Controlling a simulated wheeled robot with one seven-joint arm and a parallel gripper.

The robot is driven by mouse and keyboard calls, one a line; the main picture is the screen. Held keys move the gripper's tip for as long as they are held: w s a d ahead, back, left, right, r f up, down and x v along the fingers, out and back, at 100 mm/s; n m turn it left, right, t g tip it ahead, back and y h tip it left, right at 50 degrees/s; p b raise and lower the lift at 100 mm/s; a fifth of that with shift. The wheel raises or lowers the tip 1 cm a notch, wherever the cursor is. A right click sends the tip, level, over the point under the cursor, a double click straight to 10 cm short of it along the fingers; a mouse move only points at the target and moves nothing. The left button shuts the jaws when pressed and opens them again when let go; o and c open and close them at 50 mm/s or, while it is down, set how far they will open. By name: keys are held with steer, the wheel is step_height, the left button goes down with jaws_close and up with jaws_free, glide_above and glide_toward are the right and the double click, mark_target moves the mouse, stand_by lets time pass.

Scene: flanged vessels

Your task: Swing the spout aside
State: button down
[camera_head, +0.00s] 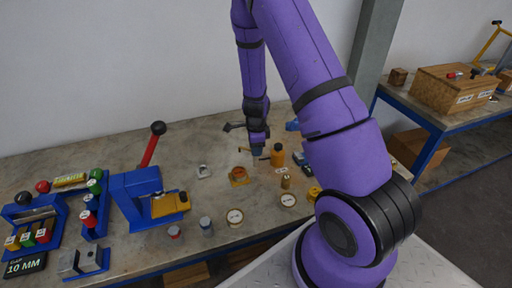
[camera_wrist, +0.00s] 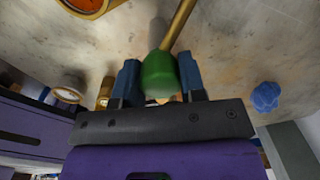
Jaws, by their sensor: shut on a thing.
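My gripper (camera_head: 257,151) is low over the middle of the workbench in the head view. In the wrist view my gripper (camera_wrist: 158,82) has its two blue fingers shut on a green knob (camera_wrist: 158,74). The knob sits at the end of a thin brass rod (camera_wrist: 181,25), which I take for the spout; it runs up and out of the picture. In the head view an orange-yellow vessel (camera_head: 277,155) stands just right of my gripper. The joint between rod and vessel is not clear, and my gripper hides the knob there.
A blue lobed knob (camera_wrist: 265,97) lies to the right in the wrist view. A blue press with a red lever (camera_head: 150,150) stands further left. Round cream-topped pieces (camera_head: 235,217) are in front.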

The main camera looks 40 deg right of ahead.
steer(key=shift+m, duration=1.3)
steer(key=c, duration=0.7)
jaws_free()
step_height(320, 180, up, 11)
steer(key=shift+s+a+f, duration=0.1)
